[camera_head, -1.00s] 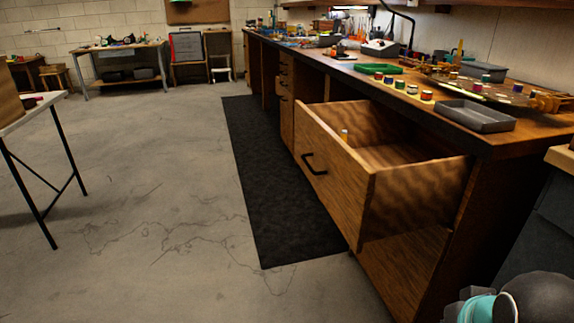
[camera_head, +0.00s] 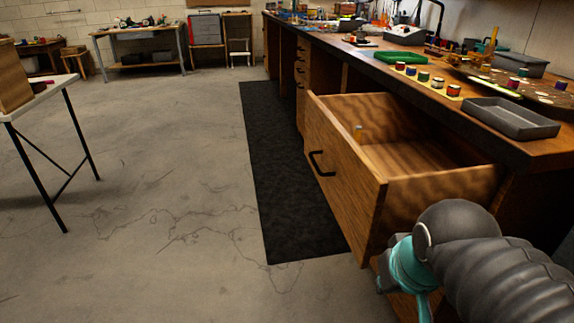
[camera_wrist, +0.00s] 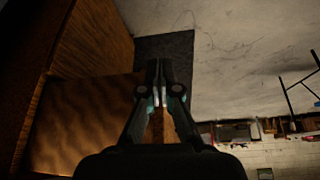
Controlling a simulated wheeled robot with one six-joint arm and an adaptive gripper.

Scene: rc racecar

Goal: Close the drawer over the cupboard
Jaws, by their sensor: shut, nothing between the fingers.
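The wooden drawer (camera_head: 345,177) stands pulled out of the workbench, with a black handle (camera_head: 318,164) on its front. In the wrist view, wavy-grained wood that looks like the drawer's side panel (camera_wrist: 80,125) is at lower left. My gripper (camera_wrist: 158,64) is shut and empty, with its fingers beside the drawer's front end; I cannot tell whether they touch it. In the head view my arm covers the lower right, in front of the drawer's near side, and the fingers are not visible there.
The workbench top (camera_head: 420,78) carries a grey tray (camera_head: 510,118), a green tray (camera_head: 400,57) and several small jars. A black mat (camera_head: 285,190) lies along the bench. A white-topped table (camera_head: 40,98) stands at left. The concrete floor between is clear.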

